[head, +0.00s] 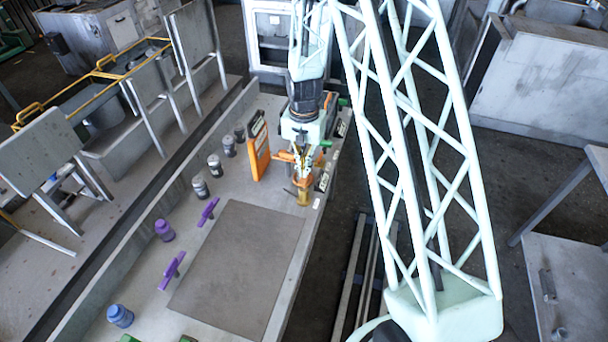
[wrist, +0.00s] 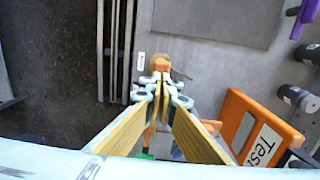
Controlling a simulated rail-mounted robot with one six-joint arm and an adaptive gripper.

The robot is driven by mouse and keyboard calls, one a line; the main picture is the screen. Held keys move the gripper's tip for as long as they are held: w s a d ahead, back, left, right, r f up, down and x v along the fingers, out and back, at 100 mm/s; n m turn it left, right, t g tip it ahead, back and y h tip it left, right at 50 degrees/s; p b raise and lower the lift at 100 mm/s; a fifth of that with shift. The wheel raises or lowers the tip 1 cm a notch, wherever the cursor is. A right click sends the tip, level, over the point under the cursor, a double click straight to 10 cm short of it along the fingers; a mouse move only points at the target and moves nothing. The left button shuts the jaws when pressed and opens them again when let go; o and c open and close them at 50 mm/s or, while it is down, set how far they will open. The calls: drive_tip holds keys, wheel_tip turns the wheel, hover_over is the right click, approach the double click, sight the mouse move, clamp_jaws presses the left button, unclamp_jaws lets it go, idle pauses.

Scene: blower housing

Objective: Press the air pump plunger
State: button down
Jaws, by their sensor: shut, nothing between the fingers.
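In the wrist view a round orange-brown knob (wrist: 160,62), which looks like the pump plunger's top, shows just past my fingertips. My gripper (wrist: 161,82) is shut and empty, with its tips close together beside or over the knob; I cannot tell whether they touch it. In the head view my gripper (head: 302,178) points down at a small brass-coloured body (head: 303,197), likely the air pump, near the table's right edge. My fingers hide part of the pump, so the plunger's height cannot be seen.
An orange case labelled "Test" (wrist: 255,130) stands close by; it also shows in the head view (head: 259,150). Several dark jars (head: 215,165) line the table's left side. Purple-handled items (head: 208,212) lie beside a bare grey mat (head: 235,265).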

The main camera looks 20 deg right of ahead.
sight(304, 179)
wheel_tip(304, 179, up, 9)
drive_tip(key=shift+f+b, duration=0.2)
drive_tip(key=shift+b, duration=0.2)
idle(0.4)
drive_tip(key=shift+w+r+b, duration=0.1)
drive_tip(key=shift+r+b, duration=0.25)
drive_tip(key=shift+b, duration=0.75)
idle(0.9)
drive_tip(key=shift+s+r+b, duration=0.2)
drive_tip(key=shift+r+b, duration=1.1)
drive_tip(key=shift+b, duration=0.95)
drive_tip(key=shift+f, duration=6.95)
drive_tip(key=shift+f, duration=0.1)
